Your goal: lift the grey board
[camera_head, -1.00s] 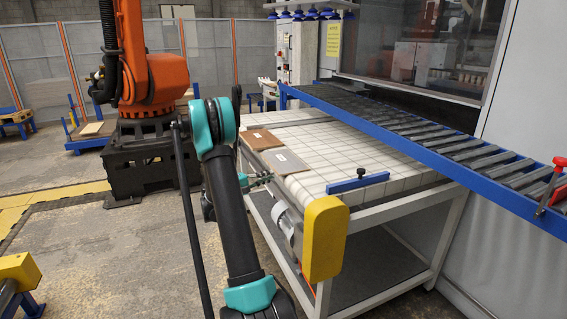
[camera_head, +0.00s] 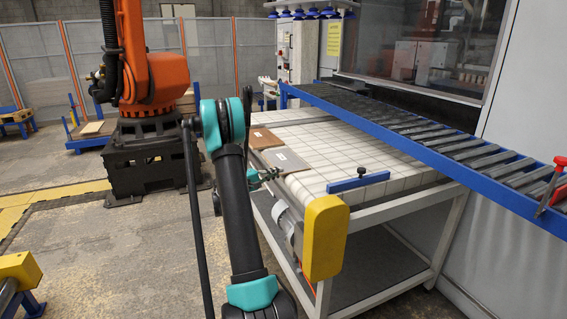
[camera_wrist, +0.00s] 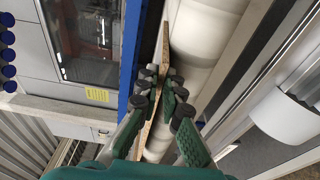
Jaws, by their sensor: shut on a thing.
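The grey board (camera_head: 290,163), with a small white label on top, is at the near left edge of the white tiled conveyor table in the head view. My gripper (camera_head: 272,174) is at its near edge, partly hidden by my own arm. In the wrist view my gripper (camera_wrist: 160,86) has its dark-padded green fingers closed on the board, seen edge-on as a thin tan strip (camera_wrist: 163,45). Whether the board is clear of the table surface cannot be told.
A brown board (camera_head: 265,138) lies just behind the grey one. The conveyor table (camera_head: 350,150) is otherwise mostly bare, with a blue bar (camera_head: 358,183) and a yellow end cover (camera_head: 326,238) at its near end. A blue-framed roller track (camera_head: 430,140) runs along the right.

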